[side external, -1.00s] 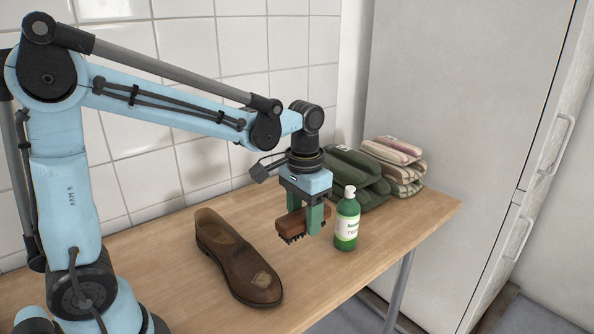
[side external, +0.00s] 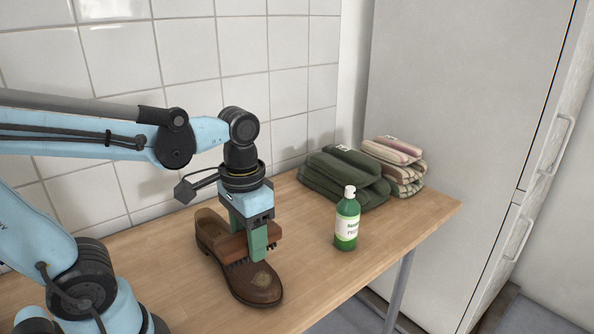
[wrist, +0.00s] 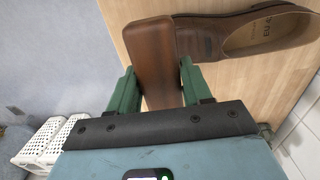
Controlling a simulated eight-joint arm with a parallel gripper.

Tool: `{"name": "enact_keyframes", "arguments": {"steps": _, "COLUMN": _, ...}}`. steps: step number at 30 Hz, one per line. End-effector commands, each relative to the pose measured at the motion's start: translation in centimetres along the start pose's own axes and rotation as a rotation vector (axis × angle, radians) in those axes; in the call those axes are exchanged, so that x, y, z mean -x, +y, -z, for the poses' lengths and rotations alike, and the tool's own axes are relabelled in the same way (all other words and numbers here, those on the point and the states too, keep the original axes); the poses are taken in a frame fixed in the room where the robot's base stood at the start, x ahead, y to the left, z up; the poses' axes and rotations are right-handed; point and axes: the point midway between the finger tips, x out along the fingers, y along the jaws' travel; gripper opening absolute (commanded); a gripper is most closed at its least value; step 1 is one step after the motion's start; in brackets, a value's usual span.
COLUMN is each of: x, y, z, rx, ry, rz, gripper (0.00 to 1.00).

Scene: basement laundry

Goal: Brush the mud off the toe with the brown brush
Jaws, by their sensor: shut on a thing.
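The brown shoe (side external: 252,285) lies on the wooden table with a pale mud patch (side external: 262,281) on its toe. My gripper (side external: 247,245) is shut on the brown brush (side external: 231,247), bristles facing down, above the middle of the shoe and just behind the mud patch. I cannot tell whether the bristles touch the shoe. In the wrist view the brush (wrist: 156,50) sits between the green fingers (wrist: 157,88), and the shoe's opening (wrist: 268,27) shows to the right. The toe is out of that view.
Folded green towels (side external: 343,178) and striped towels (side external: 402,168) lie at the back right. White baskets (wrist: 45,142) show beyond the table in the wrist view.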

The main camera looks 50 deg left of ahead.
Motion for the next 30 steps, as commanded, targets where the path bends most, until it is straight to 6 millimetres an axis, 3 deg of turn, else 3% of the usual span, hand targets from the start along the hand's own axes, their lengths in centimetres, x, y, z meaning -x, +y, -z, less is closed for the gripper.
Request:
{"name": "enact_keyframes", "arguments": {"steps": 11, "x": -1.3, "y": 0.0, "z": -0.8, "rx": 0.0, "ry": 0.0, "rz": 0.0, "gripper": 0.25}}
{"name": "enact_keyframes", "arguments": {"steps": 30, "x": -7.0, "y": 0.0, "z": -0.7, "rx": 0.0, "ry": 0.0, "rz": 0.0, "gripper": 0.25}}
